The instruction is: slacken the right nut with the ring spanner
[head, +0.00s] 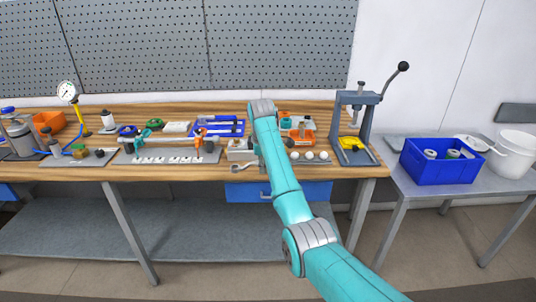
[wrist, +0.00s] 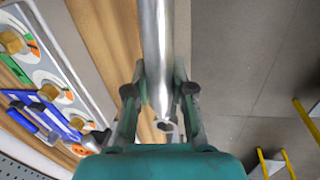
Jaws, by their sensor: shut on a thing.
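My gripper (wrist: 160,95) is shut on a smooth silver bar, taken as the ring spanner (wrist: 156,45). The bar runs from the top of the wrist view down between the fingers. Brass nuts on white discs stand in a row on a pale panel in the wrist view. The upper-left one (wrist: 12,43) looks like the right nut; another nut (wrist: 48,92) is beside it. The bar is apart from the nuts, out over the floor side.
The panel's white discs (head: 309,156) show at the bench's front right. A blue crate (head: 440,164) sits on the side table.

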